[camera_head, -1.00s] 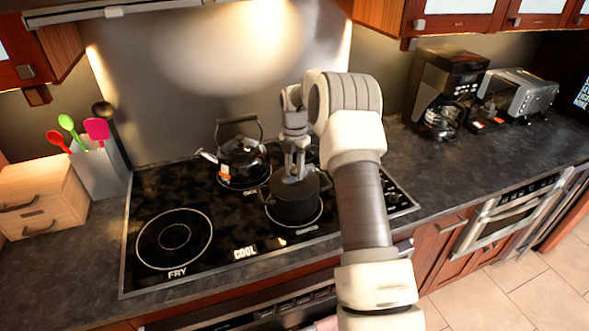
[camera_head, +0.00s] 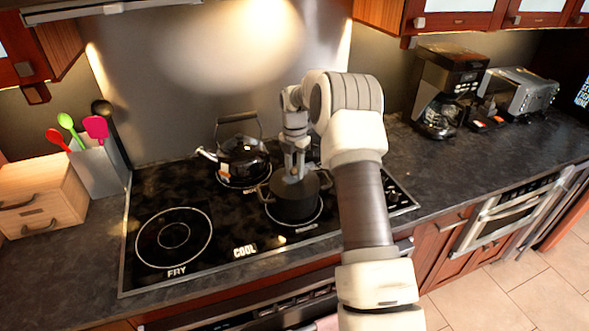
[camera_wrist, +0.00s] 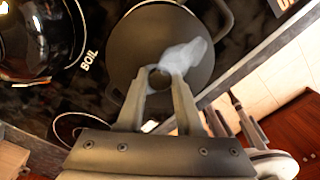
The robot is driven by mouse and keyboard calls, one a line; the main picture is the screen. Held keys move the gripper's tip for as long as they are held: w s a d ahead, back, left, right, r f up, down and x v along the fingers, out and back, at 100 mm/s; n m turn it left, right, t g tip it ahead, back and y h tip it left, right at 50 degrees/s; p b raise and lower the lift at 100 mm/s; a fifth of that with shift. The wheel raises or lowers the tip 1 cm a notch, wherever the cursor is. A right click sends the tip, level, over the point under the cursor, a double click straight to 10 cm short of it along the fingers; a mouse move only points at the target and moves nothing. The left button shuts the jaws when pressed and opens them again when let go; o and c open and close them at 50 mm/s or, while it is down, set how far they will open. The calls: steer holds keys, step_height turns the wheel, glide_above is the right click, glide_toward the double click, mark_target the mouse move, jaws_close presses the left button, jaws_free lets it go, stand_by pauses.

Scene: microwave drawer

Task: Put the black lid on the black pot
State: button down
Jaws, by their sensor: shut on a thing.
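The black pot (camera_head: 295,211) stands on the right front burner ring of the stove. The black lid (camera_head: 290,188) is over the pot's mouth, directly below my gripper (camera_head: 294,174). In the wrist view the lid (camera_wrist: 130,52) is a dark round disc with a pale reflection. There my gripper (camera_wrist: 158,84) is shut on the lid's small round knob (camera_wrist: 159,76). A pot handle (camera_wrist: 222,22) loops out beyond the lid's edge. The lid looks about level and centred, but I cannot tell whether it touches the rim all round.
A black kettle (camera_head: 243,160) stands close behind and left of the pot. The FRY burner (camera_head: 174,237) is empty. A utensil holder (camera_head: 98,172) and wooden box (camera_head: 40,200) stand left. A coffee maker (camera_head: 447,90) and toaster (camera_head: 520,91) stand right.

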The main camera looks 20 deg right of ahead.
jaws_free()
stand_by(0.5)
steer(key=shift+r, duration=0.1)
steer(key=shift+r+p, duration=2.15)
steer(key=shift+r, duration=1.25)
